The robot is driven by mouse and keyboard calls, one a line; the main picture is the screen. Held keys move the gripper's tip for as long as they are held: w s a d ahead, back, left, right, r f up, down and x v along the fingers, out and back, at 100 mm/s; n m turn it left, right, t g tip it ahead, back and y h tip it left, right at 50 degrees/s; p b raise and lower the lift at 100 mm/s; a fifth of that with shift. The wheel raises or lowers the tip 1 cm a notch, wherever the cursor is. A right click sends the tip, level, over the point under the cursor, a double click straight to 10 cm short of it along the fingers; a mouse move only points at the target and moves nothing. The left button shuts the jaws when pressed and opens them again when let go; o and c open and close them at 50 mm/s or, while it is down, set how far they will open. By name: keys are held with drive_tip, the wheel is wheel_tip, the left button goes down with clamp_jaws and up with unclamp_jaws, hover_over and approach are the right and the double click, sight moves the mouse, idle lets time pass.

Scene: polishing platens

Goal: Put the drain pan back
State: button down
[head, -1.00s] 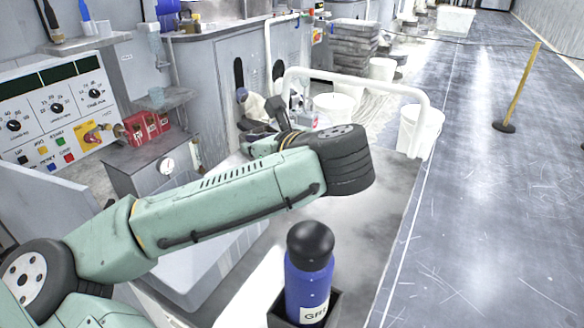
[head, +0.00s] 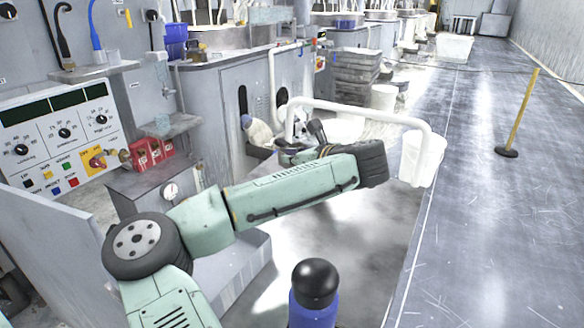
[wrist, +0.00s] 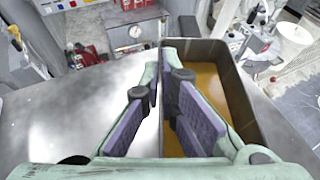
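The drain pan (wrist: 245,95) shows in the wrist view as a deep rectangular metal pan with amber-brown liquid or residue inside. My gripper (wrist: 163,80) reaches over its left wall, with one purple-padded finger on the outer side and the other on the inner side. The pads stand apart, with gaps beside the wall, so the gripper looks open. The near end of the pan is hidden by my gripper. In the head view my gripper (head: 300,150) is partly hidden by my wrist, and I cannot make out the pan there.
A white tubular rail (head: 365,115) and a white bucket (head: 424,160) stand beyond my wrist. A control panel (head: 60,130) and red boxes (head: 152,152) are at left. A blue bottle (head: 314,290) is close in front. The aisle floor at right is open, with a yellow post (head: 520,110).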

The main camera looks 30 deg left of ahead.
drive_tip(key=shift+f+p, duration=0.35)
drive_tip(key=shift+f, duration=1.4)
drive_tip(key=shift+f, duration=0.1)
drive_tip(key=c, duration=2.3)
unclamp_jaws()
drive_tip(key=o, duration=0.5)
drive_tip(key=b+v, duration=0.1)
drive_tip(key=v, duration=0.9)
drive_tip(key=shift+d+r, duration=0.2)
drive_tip(key=shift+r, duration=0.1)
drive_tip(key=shift+v, duration=0.75)
